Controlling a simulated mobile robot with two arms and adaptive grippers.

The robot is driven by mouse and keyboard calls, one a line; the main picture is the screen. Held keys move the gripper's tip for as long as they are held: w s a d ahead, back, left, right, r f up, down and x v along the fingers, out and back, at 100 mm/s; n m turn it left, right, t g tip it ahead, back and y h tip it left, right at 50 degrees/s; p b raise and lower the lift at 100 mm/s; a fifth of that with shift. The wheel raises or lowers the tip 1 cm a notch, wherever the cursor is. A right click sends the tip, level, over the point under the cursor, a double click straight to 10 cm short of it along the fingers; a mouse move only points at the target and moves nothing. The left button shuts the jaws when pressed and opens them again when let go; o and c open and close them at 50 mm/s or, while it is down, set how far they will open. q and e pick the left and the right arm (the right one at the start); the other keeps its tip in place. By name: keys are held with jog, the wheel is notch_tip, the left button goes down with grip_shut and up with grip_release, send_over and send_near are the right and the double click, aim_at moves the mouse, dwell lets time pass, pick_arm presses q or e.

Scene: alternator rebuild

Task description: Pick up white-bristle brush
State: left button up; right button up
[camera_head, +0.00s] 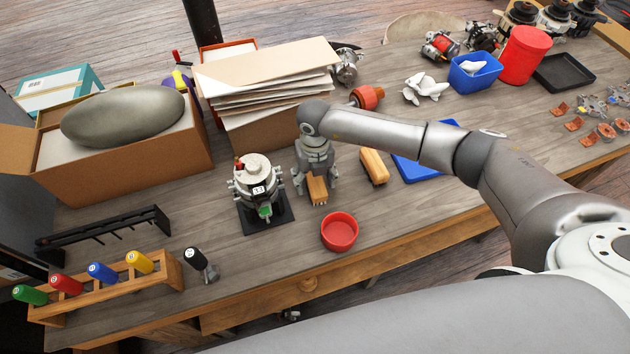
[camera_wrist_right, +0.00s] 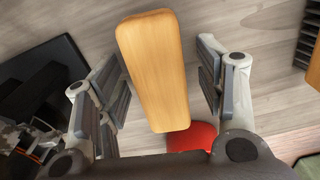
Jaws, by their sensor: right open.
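Two wooden-backed blocks that look like brushes lie on the bench. One wooden block (camera_head: 317,190) is under my right gripper (camera_head: 316,182), with a finger on each side. The other wooden block (camera_head: 374,166) lies to its right, beside the blue mat. In the right wrist view the near block (camera_wrist_right: 155,70) shows its plain wooden top between the spread fingers, with gaps on both sides. The bristles are hidden or too small to make out, so I cannot tell which block has white ones. My left gripper is not in view.
A red bowl (camera_head: 339,240) stands in front of the gripper. An alternator assembly (camera_head: 254,178) stands on a black pad to the left. A cardboard box with stacked sheets (camera_head: 265,137) is behind. A blue mat (camera_head: 420,168) lies right, partly under my arm.

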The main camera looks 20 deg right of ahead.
jog(key=shift+c, duration=1.1)
jog(key=c, duration=0.9)
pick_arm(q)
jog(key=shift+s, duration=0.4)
pick_arm(e)
jog(key=shift+r, duration=0.1)
